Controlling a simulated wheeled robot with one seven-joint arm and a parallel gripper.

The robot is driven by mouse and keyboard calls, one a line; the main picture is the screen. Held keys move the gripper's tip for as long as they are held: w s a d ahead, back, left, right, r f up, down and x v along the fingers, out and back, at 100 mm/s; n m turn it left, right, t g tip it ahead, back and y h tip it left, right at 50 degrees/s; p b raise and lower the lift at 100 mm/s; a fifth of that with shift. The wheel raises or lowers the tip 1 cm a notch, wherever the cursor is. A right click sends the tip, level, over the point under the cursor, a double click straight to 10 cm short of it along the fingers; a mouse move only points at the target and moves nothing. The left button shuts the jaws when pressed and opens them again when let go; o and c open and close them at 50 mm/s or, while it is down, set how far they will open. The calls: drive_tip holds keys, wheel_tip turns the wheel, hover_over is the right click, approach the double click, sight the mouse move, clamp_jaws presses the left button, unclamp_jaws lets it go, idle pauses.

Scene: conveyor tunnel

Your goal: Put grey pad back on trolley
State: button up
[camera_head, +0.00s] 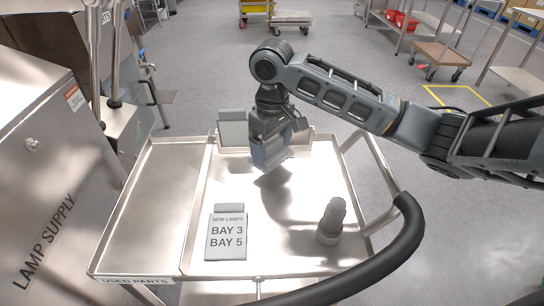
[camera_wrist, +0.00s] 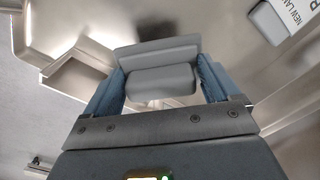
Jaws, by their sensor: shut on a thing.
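The trolley (camera_head: 170,190) is a metal tray top with a divider, a "USED PARTS" label on its front left edge and a black handle at the right. My gripper (camera_head: 270,160) is over the far part of its right compartment, pointing down. In the wrist view my gripper (camera_wrist: 162,85) is shut on a grey pad (camera_wrist: 160,55), which lies between the two blue fingers. The pad appears held above the tray, with a shadow below. In the head view my gripper mostly hides the pad.
A card reading "NEW LAMPS BAY 3 BAY 5" (camera_head: 227,237) and a grey cylindrical object (camera_head: 332,222) stand on the right compartment. A grey bin (camera_head: 233,130) is at its far edge. A "LAMP SUPPLY" cabinet (camera_head: 50,190) is at the left. The left compartment is bare.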

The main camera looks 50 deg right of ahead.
sight(272, 158)
drive_tip(key=shift+f, duration=1.95)
drive_tip(key=shift+f, duration=0.1)
drive_tip(key=o, duration=0.9)
wheel_tip(272, 158, up, 12)
drive_tip(key=shift+r+p, duration=0.15)
drive_tip(key=shift+p, duration=0.3)
